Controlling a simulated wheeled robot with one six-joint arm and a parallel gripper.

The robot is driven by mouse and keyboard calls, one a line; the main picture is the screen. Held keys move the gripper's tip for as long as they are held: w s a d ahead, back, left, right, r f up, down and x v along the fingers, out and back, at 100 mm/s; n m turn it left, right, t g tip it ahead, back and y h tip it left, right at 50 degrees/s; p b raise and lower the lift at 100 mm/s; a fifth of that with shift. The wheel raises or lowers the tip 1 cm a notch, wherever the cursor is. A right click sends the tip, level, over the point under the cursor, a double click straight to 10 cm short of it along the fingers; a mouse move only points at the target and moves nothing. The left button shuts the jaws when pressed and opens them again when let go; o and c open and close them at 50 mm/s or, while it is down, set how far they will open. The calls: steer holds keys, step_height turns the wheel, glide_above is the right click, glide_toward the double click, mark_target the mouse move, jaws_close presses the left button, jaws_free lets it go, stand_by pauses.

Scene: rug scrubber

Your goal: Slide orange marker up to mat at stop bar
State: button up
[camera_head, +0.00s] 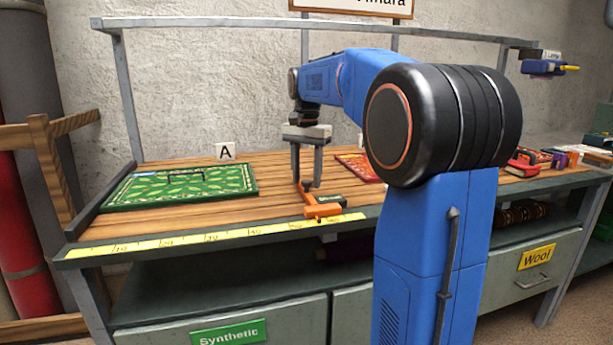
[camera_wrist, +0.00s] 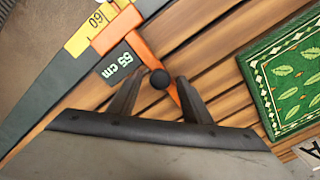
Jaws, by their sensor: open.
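The orange marker (camera_head: 322,211) sits on the bench's front edge, on the yellow tape, with an orange bar reaching back over the planks. My gripper (camera_head: 306,184) is open above the bar. In the wrist view its fingers stand either side of the knob; contact is unclear. The green leaf-patterned mat (camera_head: 235,192) lies flat to the left, apart from the marker, with a black handle on top. The dark stop bar (camera_head: 88,211) runs along the bench's left end, by the mat's left edge.
The planks between marker and mat are clear. The yellow tape (camera_head: 185,240) runs along the front edge. A red mat (camera_head: 358,166) lies behind, partly hidden by my arm. A card marked "A" (camera_head: 225,151) stands behind the green mat. Small items crowd the right end.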

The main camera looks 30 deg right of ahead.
steer(key=c, duration=0.9)
steer(key=w+a, duration=0.1)
steer(key=a, duration=0.2)
steer(key=w+a, duration=0.1)
steer(key=a, duration=0.3)
steer(key=w+a, duration=0.1)
steer(key=a, duration=0.2)
steer(key=shift+a, duration=0.2)
steer(key=o, duration=0.9)
step_height(320, 180, up, 17)
steer(key=shift+r, duration=0.2)
